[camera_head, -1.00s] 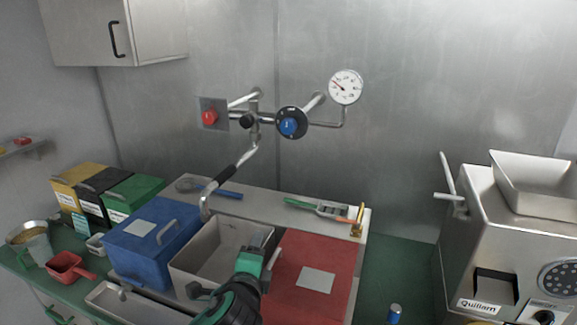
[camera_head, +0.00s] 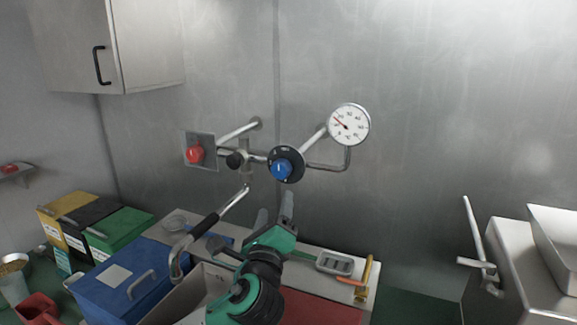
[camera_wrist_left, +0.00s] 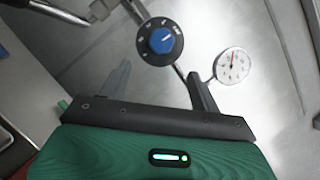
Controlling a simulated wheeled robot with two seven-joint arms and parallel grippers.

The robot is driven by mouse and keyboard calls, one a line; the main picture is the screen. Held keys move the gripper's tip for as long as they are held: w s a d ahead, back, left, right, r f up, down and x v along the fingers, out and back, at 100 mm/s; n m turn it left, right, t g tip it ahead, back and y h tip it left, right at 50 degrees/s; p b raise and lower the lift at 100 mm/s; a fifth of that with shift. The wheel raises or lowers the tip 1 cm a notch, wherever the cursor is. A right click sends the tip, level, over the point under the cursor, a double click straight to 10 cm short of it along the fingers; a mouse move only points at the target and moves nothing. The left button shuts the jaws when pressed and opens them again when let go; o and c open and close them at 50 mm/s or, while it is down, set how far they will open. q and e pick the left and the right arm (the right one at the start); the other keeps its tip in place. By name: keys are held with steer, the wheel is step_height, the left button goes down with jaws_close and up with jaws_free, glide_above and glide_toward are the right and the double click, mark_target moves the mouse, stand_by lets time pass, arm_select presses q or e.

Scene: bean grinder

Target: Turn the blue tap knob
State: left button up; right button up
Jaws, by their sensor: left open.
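The blue tap knob (camera_head: 282,168) sits on a round black dial on the pipework at the metal back wall. In the left wrist view the blue knob (camera_wrist_left: 161,41) shows with its dial markings, ahead of the fingers. My left gripper (camera_head: 274,208) is open and empty, just below the knob and apart from it. In the left wrist view its two fingers (camera_wrist_left: 158,82) stand wide apart, with the knob beyond the gap between them. My right gripper is in neither view.
A pressure gauge (camera_head: 349,124) is right of the knob. A red knob (camera_head: 195,154) and a black knob (camera_head: 236,160) are to its left. A spout with a black sleeve (camera_head: 205,226) hangs below left. A blue box (camera_head: 119,276) stands on the counter.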

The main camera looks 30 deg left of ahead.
mark_target(280, 173)
arm_select(q)
steer(key=p+x, duration=0.4)
steer(key=x, duration=0.8)
steer(key=shift+w+a+r, duration=0.1)
steer(key=shift+a+r, duration=0.05)
steer(key=shift+r, duration=0.1)
steer(key=shift+w, duration=0.2)
steer(key=shift+w+a, duration=0.1)
steer(key=shift+c, duration=0.6)
steer(key=c, duration=0.9)
steer(key=shift+o, duration=0.2)
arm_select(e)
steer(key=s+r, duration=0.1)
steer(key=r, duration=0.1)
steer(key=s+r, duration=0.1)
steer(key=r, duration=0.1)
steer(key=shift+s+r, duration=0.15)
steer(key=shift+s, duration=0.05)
